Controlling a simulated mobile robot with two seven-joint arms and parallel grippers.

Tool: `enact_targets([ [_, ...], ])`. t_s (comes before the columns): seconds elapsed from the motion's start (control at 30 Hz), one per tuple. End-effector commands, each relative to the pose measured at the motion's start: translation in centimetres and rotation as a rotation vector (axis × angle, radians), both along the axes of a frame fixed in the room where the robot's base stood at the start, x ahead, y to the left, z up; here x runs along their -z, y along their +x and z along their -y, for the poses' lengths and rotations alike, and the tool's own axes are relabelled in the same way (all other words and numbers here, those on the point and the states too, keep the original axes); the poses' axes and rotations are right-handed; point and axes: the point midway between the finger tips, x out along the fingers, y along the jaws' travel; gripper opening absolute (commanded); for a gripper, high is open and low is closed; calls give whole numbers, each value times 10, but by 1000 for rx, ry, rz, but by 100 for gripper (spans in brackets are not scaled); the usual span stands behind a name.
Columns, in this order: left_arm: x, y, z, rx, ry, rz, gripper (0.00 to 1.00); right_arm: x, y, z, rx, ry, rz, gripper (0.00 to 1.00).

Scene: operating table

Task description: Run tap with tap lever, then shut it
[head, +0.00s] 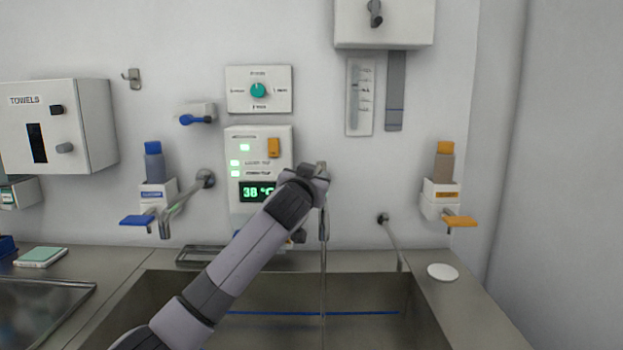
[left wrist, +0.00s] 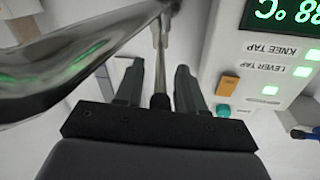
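My left gripper (head: 312,176) is at the wall in front of the right edge of the display panel and hides the tap's upper part in the head view. In the left wrist view, the gripper's fingers (left wrist: 159,70) stand apart on either side of a slim metal lever (left wrist: 160,50) with a dark end. Gaps show between the fingers and the lever. A shiny chrome spout (left wrist: 70,75) fills the upper left there. A thin vertical stream of water (head: 323,270) falls from beside the gripper into the sink (head: 380,300). My right gripper is not in view.
The panel (head: 236,150) shows 38 °C and lit green lamps; its knee tap and lever tap labels read in the left wrist view (left wrist: 285,60). Another spout (head: 180,200) and a blue-lever dispenser (head: 155,190) are left; an orange-lever dispenser (head: 441,195) is right.

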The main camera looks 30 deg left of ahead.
Motion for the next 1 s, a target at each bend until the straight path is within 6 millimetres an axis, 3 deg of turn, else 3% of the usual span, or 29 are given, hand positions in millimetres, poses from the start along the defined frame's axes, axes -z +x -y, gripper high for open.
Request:
enact_targets([
  [0.43, 1, -7, 1, 0, 1, 1, 38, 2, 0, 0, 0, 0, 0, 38],
  [1.0, 1, -63, 15, 1, 1, 1, 38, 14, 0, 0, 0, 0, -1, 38],
])
